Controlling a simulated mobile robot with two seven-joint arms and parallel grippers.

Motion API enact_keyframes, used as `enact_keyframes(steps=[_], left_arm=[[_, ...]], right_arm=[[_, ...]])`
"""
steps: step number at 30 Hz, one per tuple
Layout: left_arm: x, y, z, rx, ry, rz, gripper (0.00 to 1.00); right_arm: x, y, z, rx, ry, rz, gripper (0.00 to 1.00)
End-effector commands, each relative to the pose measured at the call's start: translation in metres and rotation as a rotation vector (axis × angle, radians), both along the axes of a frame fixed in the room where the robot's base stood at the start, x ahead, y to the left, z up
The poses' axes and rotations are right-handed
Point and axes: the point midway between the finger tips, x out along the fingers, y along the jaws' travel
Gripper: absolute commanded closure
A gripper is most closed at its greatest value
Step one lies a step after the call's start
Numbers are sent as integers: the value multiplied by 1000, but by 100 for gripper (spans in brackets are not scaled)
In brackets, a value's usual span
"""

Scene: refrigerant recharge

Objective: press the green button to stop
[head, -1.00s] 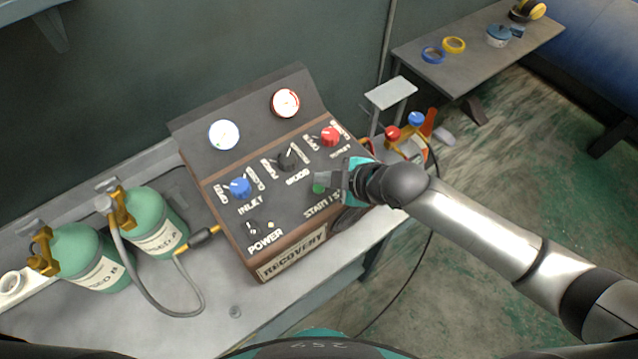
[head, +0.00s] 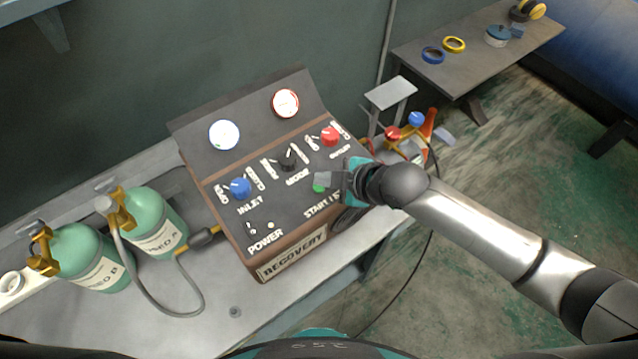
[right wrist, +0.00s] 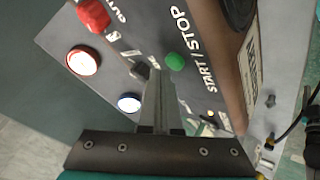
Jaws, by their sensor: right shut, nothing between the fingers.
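The green button (head: 319,188) sits on the sloped panel of the recovery machine (head: 291,258), beside the START label. My right gripper (head: 323,178) is shut and empty. Its fingertips are over the panel, right by the button; in the right wrist view the fingers (right wrist: 158,85) point close to the button's edge. I cannot tell whether they touch it. My left gripper is not in view.
The panel also has a blue inlet knob (head: 240,188), a black mode knob (head: 288,158), a red outlet knob (head: 330,137) and two gauges. Two green cylinders (head: 160,222) with a hose stand left of the machine. A side table (head: 480,55) is at the back right.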

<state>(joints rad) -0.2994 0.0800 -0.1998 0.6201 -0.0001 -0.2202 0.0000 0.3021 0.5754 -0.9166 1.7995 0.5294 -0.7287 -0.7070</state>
Motion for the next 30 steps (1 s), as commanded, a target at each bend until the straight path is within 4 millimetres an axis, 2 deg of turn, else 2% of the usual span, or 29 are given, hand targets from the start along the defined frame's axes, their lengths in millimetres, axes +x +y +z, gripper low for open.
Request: enact_keyframes(steps=[30], left_arm=[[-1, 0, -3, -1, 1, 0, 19]], right_arm=[[0, 0, -9, 0, 0, 0, 100]])
